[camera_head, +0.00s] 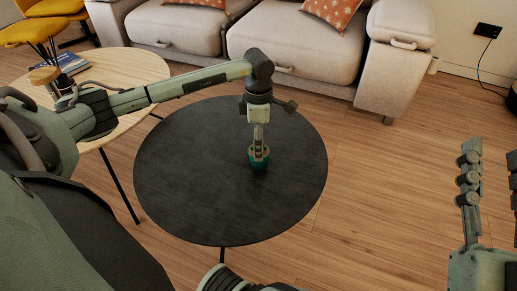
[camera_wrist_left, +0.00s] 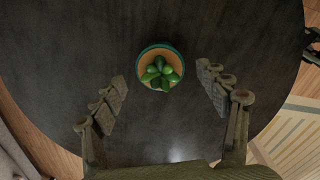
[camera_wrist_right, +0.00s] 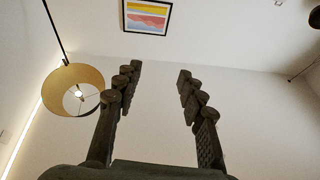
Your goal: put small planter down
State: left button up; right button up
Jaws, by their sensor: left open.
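The small planter (camera_head: 258,162) is a teal pot with a green succulent, standing upright on the round black table (camera_head: 195,185). In the left wrist view the planter (camera_wrist_left: 161,50) shows from above, with the plant in the middle of a tan top. My left gripper (camera_head: 259,145) is pointed down just above it. In the left wrist view my left gripper (camera_wrist_left: 162,78) has its fingers spread wide, with a gap on both sides of the pot. My right gripper (camera_wrist_right: 158,72) is open and empty, raised at the right of the head view (camera_head: 490,175).
A light wooden table (camera_head: 130,68) with a book (camera_head: 72,63) stands at the left, close to the black table. A beige sofa (camera_head: 290,45) is behind. The black table is otherwise clear. Open wooden floor (camera_head: 390,200) lies to the right.

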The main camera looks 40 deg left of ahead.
pick_arm(q)
notch_tip(320, 180, up, 8)
jog(key=shift+f+p, duration=0.15)
jog(key=shift+p, duration=0.2)
pick_arm(e)
jog(key=f, duration=0.1)
jog(key=w+f+g, duration=0.1)
jog(key=f+g+h, duration=0.1)
jog(key=f, duration=0.1)
jog(key=shift+w+d, duration=0.2)
jog(key=shift+d, duration=0.2)
